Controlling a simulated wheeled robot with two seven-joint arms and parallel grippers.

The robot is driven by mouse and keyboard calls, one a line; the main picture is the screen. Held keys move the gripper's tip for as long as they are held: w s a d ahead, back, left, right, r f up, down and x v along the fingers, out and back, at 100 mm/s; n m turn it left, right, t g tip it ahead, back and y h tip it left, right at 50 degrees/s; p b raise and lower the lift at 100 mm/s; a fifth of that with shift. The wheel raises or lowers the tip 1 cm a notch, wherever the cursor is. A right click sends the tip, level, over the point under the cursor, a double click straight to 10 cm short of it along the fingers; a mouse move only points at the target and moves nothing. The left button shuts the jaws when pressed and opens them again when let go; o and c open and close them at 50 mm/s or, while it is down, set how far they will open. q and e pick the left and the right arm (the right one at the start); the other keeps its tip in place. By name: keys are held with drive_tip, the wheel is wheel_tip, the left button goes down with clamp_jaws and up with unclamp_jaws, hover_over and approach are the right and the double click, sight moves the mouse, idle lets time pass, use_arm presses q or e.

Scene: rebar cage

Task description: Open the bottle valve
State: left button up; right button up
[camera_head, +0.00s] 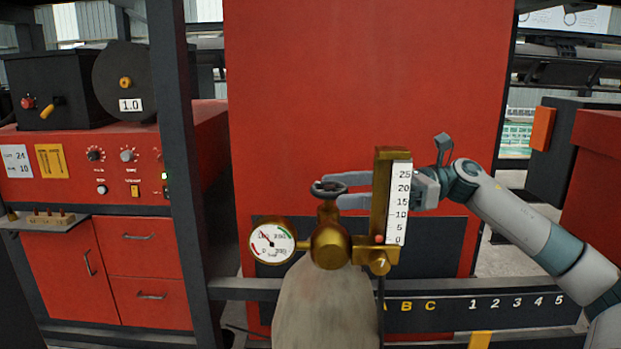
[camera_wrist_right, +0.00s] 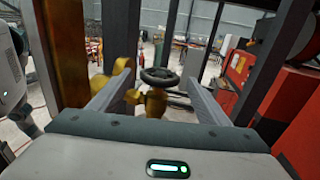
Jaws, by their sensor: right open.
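The bottle valve has a dark round handwheel (camera_head: 328,189) on a brass stem, above a grey gas bottle (camera_head: 325,305). A brass regulator (camera_head: 331,245) with a round gauge (camera_head: 272,240) and a white-scaled flow tube (camera_head: 398,203) is fitted to it. My right gripper (camera_head: 352,190) comes in from the right, behind the flow tube, with its fingers pointing at the handwheel. It is open. In the right wrist view the handwheel (camera_wrist_right: 160,77) shows between and slightly beyond the two fingertips (camera_wrist_right: 150,88); I cannot tell if they touch it. My left gripper is not in view.
The brass flow tube column (camera_wrist_right: 66,50) stands close to my right gripper in the wrist view. A red cabinet panel (camera_head: 365,90) is behind the bottle. A red welding machine (camera_head: 95,165) stands at left behind a dark post (camera_head: 180,150). A dark rail (camera_head: 470,305) crosses low.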

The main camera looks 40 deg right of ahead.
sight(311, 189)
drive_tip(key=p+x, duration=0.2)
drive_tip(key=x, duration=0.3)
drive_tip(key=shift+a+r, duration=0.1)
drive_tip(key=shift+a, duration=0.1)
drive_tip(key=shift+w+a, duration=0.4)
drive_tip(key=shift+a, duration=0.15)
drive_tip(key=c, duration=1.1)
